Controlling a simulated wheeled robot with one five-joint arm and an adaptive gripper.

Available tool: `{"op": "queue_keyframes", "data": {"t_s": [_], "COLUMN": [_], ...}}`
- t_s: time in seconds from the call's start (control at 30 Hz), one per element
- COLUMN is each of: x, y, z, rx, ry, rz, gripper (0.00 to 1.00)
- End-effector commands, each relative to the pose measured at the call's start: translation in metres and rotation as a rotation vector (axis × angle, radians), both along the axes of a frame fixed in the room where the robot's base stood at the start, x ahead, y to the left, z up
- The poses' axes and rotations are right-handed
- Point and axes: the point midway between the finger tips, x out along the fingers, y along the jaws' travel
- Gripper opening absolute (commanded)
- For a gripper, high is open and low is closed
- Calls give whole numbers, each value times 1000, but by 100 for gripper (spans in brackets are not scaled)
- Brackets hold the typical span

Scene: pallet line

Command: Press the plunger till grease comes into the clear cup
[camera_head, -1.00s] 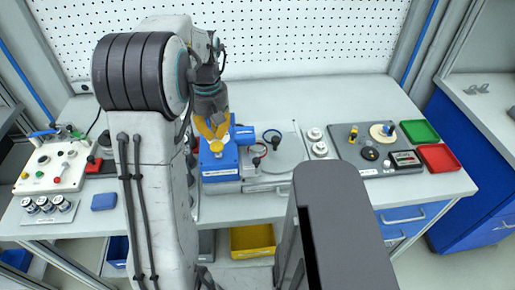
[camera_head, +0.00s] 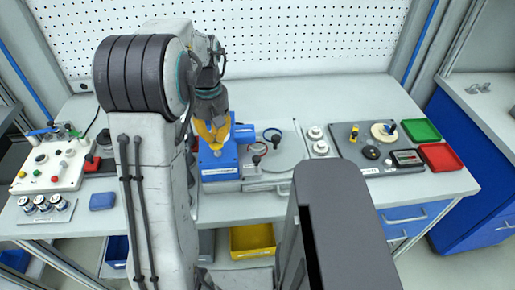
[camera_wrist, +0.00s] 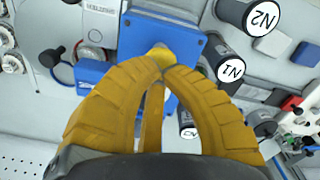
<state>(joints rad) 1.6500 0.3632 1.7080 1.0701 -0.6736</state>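My gripper (camera_head: 215,139) has yellow fingers and is right over the knob, pointing down. In the wrist view my gripper (camera_wrist: 163,67) has its fingertips drawn together at the knob, and they look shut. The fingers hide part of the knob, so I cannot tell whether they touch it or how far down it is. I cannot make out a clear cup or any grease.
Black cylinders labelled N1 (camera_wrist: 230,70) and N2 (camera_wrist: 262,17) stand near the blue unit. A round grey plate (camera_head: 284,153) is to its right. A control box (camera_head: 50,163) is at the left, with green (camera_head: 420,131) and red (camera_head: 440,157) trays at the right. The rear bench is clear.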

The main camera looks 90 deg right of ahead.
Motion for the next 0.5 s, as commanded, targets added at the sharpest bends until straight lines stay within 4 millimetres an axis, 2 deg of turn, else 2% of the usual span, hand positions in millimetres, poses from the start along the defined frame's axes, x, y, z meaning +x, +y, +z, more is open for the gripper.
{"op": "queue_keyframes", "data": {"t_s": [0.5], "x": [0], "y": [0], "z": [-18], "rx": [1], "ry": [0], "rz": [0], "gripper": [0]}}
